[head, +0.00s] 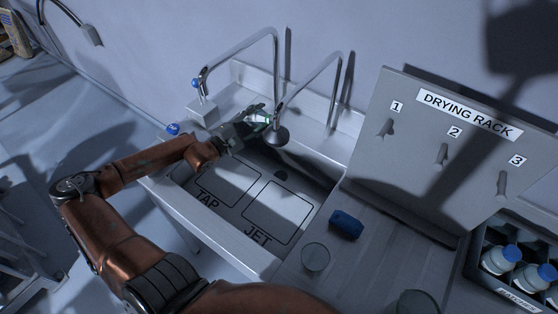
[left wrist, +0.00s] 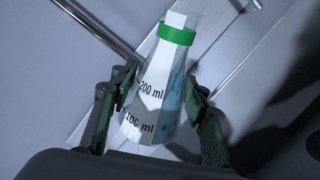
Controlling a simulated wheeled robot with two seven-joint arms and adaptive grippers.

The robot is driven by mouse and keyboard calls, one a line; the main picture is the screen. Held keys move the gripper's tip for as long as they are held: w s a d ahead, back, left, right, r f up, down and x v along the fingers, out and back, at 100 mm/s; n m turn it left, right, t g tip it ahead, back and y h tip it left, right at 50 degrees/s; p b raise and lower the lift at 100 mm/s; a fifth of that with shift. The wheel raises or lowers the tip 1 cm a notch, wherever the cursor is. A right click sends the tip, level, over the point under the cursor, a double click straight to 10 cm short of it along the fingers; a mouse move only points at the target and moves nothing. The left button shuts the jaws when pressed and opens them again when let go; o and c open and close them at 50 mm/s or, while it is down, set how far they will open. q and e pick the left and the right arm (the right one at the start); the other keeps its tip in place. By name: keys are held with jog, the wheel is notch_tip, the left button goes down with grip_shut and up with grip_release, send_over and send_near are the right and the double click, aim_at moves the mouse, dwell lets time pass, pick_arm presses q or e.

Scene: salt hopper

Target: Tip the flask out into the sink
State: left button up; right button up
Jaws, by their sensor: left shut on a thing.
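The flask (left wrist: 155,95) is a clear conical vessel with a green band at its neck and marks for 100 ml and 200 ml. In the left wrist view it stands between the fingers of my left gripper (left wrist: 158,110), which is shut on it. In the head view my left gripper (head: 250,122) holds the flask over the back part of the sink (head: 236,217), near the tap spouts; the flask is small and partly hidden there. The sink floor has outlined areas marked TAP and JET. My right gripper is not in view.
A tall tap (head: 240,48) and a jet spout with a round head (head: 281,137) rise at the sink's back. On the counter to the right are a blue object (head: 346,224), a glass (head: 315,259), a drying rack (head: 440,150) with numbered pegs and a crate of bottles (head: 490,278).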

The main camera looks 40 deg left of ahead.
pick_arm(q)
jog(key=shift+f+m+b, duration=0.1)
jog(key=shift+m+b, duration=0.2)
jog(key=shift+m, duration=0.4)
jog(key=shift+d+f+m+b, duration=0.35)
jog(key=shift+d+f+m, duration=0.1)
jog(key=shift+f+m, duration=0.45)
dwell(0.4)
jog(key=shift+r, duration=0.15)
dwell(0.9)
jog(key=shift+d+r+m+h, duration=0.1)
jog(key=shift+r+m+h, duration=0.25)
jog(key=shift+m, duration=0.25)
dwell(1.4)
